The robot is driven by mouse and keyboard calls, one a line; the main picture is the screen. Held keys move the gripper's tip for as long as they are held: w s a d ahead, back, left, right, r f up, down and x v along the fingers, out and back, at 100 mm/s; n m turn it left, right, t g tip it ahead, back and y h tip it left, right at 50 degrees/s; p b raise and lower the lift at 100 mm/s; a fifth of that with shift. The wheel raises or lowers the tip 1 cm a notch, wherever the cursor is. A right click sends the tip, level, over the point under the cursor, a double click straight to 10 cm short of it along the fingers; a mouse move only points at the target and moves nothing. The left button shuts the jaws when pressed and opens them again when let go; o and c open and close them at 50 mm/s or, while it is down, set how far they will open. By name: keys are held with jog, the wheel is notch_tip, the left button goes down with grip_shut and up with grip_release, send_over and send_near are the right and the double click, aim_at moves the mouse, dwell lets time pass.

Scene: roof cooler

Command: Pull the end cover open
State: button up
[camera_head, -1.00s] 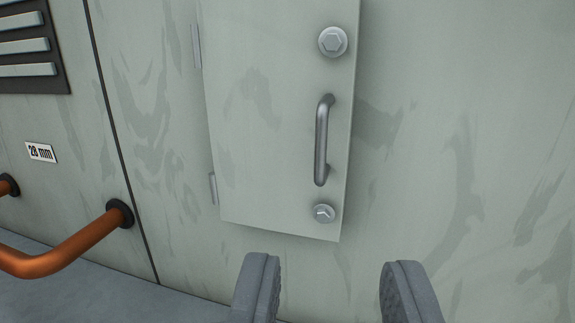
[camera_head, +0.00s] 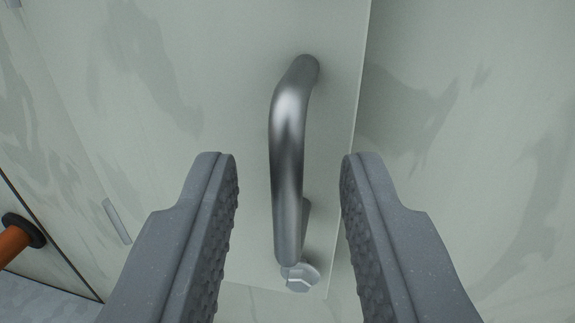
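The end cover (camera_head: 200,130) is a pale grey-green panel on the cooler wall, and its right edge stands just right of the handle. A grey metal bar handle (camera_head: 288,150) runs upright on the cover. My gripper (camera_head: 290,165) is open, with one finger to the left of the handle and one to the right. Gaps show between the handle and both fingers. A hex bolt (camera_head: 300,277) sits just below the handle, partly hidden by it. The upper bolt is out of view.
The flat cooler wall (camera_head: 480,130) lies right of the cover. A hinge (camera_head: 117,221) shows at the cover's left edge. An orange pipe (camera_head: 14,243) with a black collar comes out at the lower left, above the grey floor (camera_head: 40,303).

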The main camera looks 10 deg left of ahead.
grip_shut()
jog(key=shift+d, duration=0.15)
jog(key=shift+s+h+b, duration=0.15)
jog(key=shift+h+b, duration=0.15)
jog(key=shift+b, duration=0.15)
